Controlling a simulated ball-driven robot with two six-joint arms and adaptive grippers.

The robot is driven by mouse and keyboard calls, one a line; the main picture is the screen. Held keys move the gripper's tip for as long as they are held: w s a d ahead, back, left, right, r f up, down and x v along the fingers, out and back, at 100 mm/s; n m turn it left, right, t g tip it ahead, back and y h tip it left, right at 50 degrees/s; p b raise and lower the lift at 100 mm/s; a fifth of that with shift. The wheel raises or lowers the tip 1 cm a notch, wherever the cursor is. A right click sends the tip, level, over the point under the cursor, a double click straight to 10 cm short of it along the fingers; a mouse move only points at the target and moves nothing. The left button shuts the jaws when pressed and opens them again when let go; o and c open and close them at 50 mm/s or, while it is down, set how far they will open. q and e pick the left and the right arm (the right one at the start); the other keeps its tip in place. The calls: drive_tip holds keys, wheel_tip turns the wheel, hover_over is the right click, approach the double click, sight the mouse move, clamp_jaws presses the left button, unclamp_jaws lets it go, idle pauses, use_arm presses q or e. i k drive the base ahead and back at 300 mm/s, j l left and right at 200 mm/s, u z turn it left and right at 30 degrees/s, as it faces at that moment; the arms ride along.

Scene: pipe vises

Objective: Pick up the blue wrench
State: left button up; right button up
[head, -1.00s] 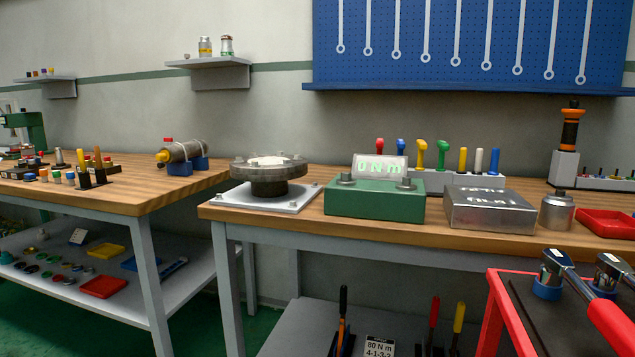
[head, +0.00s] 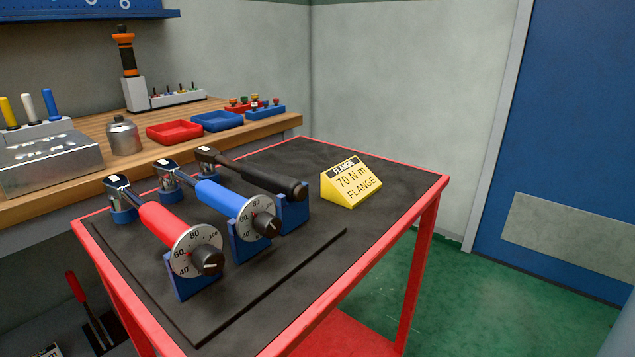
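The blue wrench (head: 221,198) lies on the red-framed cart between two other torque wrenches. Its metal head rests on a blue holder and its dial end (head: 261,216) sits in a blue cradle. The red wrench (head: 165,226) is in front of it to the left, also with a dial. The black wrench (head: 250,174) lies behind it to the right. Neither of my grippers is in the head view.
The cart (head: 367,244) has a black top, with bare room at its right side. A yellow sign (head: 351,182) reading 70 N m FLANGE stands on it. The wooden bench (head: 189,149) behind holds a red tray (head: 174,132), a blue tray (head: 217,121) and a metal canister (head: 123,136).

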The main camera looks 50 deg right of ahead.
sight(232, 205)
drive_tip(key=z, duration=0.9)
